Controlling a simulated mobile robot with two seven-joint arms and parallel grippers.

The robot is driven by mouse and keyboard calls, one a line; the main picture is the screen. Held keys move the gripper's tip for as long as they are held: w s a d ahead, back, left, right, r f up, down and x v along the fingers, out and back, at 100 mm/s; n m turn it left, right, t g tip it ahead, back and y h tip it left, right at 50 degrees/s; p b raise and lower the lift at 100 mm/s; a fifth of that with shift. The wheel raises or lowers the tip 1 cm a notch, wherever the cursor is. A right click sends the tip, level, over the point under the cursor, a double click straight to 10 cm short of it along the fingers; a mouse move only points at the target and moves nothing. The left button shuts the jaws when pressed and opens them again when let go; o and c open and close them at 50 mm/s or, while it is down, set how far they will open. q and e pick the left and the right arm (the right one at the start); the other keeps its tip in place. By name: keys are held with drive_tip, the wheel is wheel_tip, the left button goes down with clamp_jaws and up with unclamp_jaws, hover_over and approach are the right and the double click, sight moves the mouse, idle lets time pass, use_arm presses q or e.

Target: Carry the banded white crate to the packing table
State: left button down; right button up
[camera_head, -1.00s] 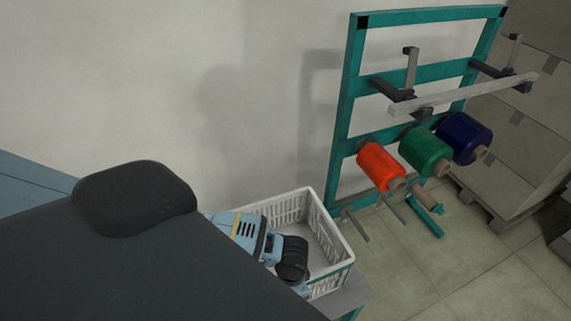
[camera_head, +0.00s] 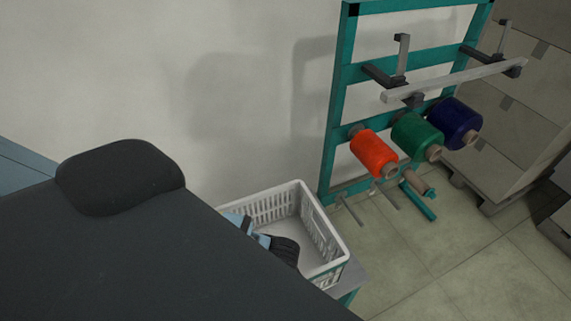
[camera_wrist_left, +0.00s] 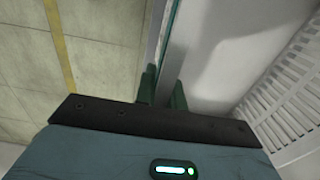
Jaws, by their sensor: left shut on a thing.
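The white crate (camera_head: 325,240) with slotted walls and a teal band stands at the lower middle of the head view, over a grey surface. My large dark body part hides its near left side. My left gripper (camera_wrist_left: 165,90) is shut in the left wrist view, its two dark fingers on either side of an upright edge that looks like the crate's banded wall. The crate's slotted inside (camera_wrist_left: 290,100) shows to the right of it. In the head view only part of this arm shows over the crate; the fingertips are hidden. My right gripper is not in view. I cannot identify the packing table.
The grey surface (camera_head: 349,281) with a teal edge shows at the crate's right. A teal rack (camera_head: 340,110) with orange (camera_head: 373,152), green (camera_head: 416,137) and navy (camera_head: 453,122) spools stands behind. Stacked boxes (camera_head: 520,110) stand at far right. Floor (camera_head: 440,270) is clear at lower right.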

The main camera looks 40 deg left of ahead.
use_arm(q)
drive_tip(key=s+d+r, duration=0.1)
drive_tip(key=s+d, duration=0.2)
drive_tip(key=s, duration=0.6)
drive_tip(key=shift+d, duration=0.25)
drive_tip(key=shift+w, duration=0.1)
